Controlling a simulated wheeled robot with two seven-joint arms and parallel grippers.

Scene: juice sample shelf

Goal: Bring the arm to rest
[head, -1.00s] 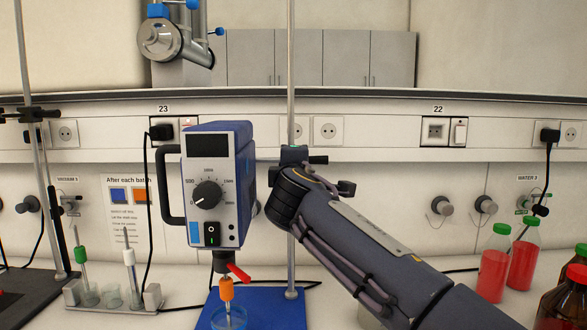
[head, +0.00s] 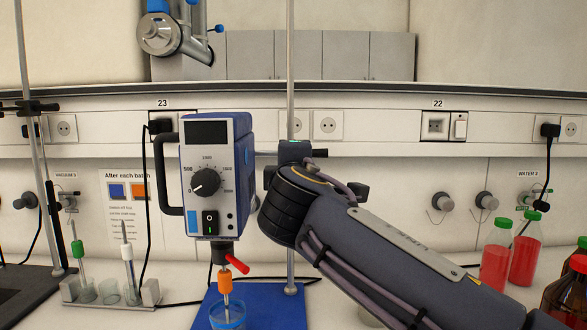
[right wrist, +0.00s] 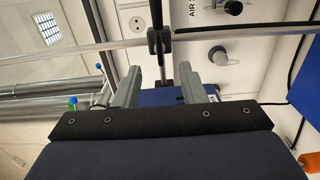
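My right arm (head: 390,245) reaches in from the lower right in the head view. Its dark forward joint is beside the overhead stirrer (head: 242,180) and overlaps the stirrer's stand pole (head: 291,70). My right gripper is hidden in the head view. In the right wrist view my right gripper (right wrist: 160,88) has its two grey fingers spread apart with nothing gripped between them. A metal rod with a black clamp (right wrist: 160,42) crosses beyond the fingertips, and a blue surface shows behind the gap. My left gripper is not in view.
The stirrer's orange-collared shaft drops into a beaker (head: 228,316) on a blue base (head: 265,308). A rack (head: 72,290) with glassware stands left. Red bottles (head: 495,262) stand at right, close to my arm. The wall has several sockets and knobs.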

